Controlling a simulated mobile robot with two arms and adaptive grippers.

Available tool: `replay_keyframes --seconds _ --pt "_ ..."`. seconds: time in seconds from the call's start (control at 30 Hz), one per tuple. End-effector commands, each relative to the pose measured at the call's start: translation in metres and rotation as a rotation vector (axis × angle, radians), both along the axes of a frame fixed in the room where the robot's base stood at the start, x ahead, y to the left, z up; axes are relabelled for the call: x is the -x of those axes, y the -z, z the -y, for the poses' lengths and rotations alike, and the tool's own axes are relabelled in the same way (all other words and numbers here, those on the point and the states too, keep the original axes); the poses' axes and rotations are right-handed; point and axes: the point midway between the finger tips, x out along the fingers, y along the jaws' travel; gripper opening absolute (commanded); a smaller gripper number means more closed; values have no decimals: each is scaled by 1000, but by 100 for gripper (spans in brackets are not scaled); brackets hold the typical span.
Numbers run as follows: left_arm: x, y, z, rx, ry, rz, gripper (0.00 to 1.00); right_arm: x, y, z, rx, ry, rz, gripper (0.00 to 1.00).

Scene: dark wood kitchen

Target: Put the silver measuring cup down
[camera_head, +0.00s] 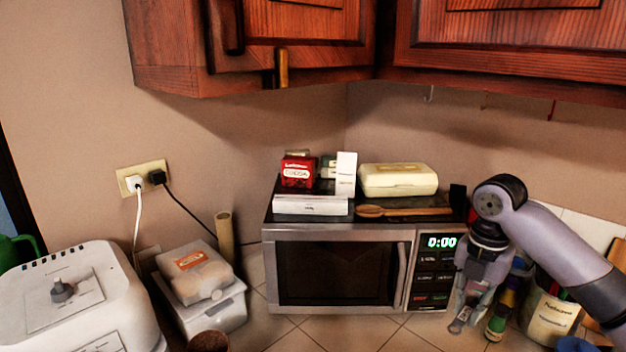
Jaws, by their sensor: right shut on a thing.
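My right gripper (474,290) hangs pointing down in front of the right edge of the microwave, above the counter. It is shut on a small silver measuring cup (458,325), which shows at the fingertips. The gripper's fingers hide part of the cup. I cannot tell whether the cup touches the counter. My left gripper is not in view.
The microwave (335,270) stands on the tiled counter with boxes, a cocoa tin (298,171) and a wooden spoon (420,211) on top. Bottles (503,310) and a labelled container (550,318) crowd the right. Tiles in front of the microwave (345,332) are clear.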

Motion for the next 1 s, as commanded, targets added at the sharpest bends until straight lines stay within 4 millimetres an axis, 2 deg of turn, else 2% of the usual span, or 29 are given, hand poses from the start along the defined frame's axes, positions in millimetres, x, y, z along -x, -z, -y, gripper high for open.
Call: replay_keyframes --seconds 0.47,1.0 --pt "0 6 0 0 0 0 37 30 27 -48 1 716 1 0" --pt "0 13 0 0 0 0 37 88 63 -99 2 1565 -1 0"
